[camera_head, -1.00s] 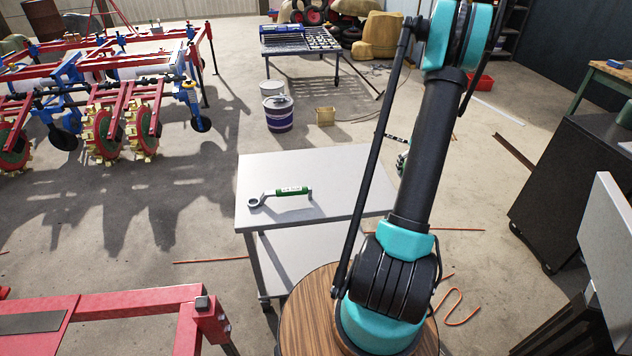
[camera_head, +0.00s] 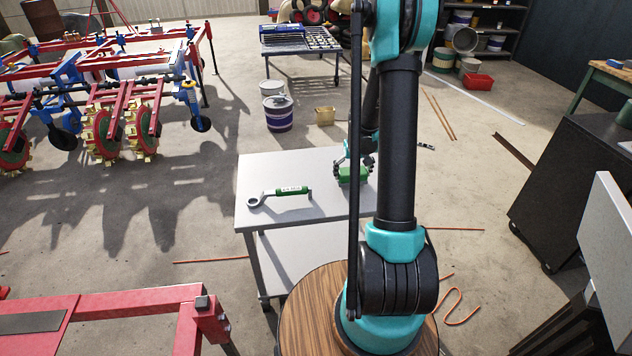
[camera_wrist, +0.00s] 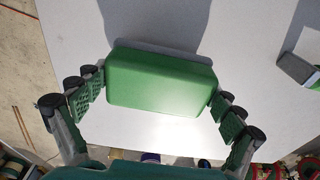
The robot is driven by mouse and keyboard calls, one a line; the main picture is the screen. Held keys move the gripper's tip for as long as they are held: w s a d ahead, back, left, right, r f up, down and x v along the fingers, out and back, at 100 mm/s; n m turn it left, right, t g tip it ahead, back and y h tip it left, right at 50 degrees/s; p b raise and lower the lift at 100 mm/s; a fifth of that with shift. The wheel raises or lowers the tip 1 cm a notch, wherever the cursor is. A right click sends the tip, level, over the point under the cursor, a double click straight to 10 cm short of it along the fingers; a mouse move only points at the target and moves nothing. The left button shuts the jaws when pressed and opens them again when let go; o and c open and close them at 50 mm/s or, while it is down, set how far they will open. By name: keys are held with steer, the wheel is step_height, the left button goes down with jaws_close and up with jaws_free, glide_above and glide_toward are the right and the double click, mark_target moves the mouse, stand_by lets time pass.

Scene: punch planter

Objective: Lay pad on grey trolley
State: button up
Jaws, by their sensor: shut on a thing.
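The pad, a green rounded block (camera_wrist: 160,80), is held between the two fingers of my gripper (camera_wrist: 160,95), which touch its ends. In the head view the green pad (camera_head: 350,174) is over the right part of the grey trolley (camera_head: 330,208), partly hidden by my arm. My gripper also shows there (camera_head: 352,166). In the wrist view the trolley's pale top (camera_wrist: 245,25) lies beneath the pad, with a shadow beside it. I cannot tell whether the pad touches the top.
A green-handled tool with a ring end (camera_head: 290,191) lies on the trolley's left half. In the wrist view its end (camera_wrist: 298,68) is at the right. The trolley top between tool and pad is clear. A red frame (camera_head: 140,305) stands at the front left.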

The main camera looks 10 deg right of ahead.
glide_above(316, 188)
steer(key=d, duration=0.3)
steer(key=shift+s+d, duration=0.1)
steer(key=shift+s, duration=0.05)
steer(key=a, duration=0.2)
steer(key=shift+a, duration=0.4)
steer(key=shift+a+f, duration=0.25)
steer(key=shift+f, duration=0.5)
steer(key=o, duration=1.1)
steer(key=shift+f, duration=0.15)
steer(key=shift+o, duration=0.5)
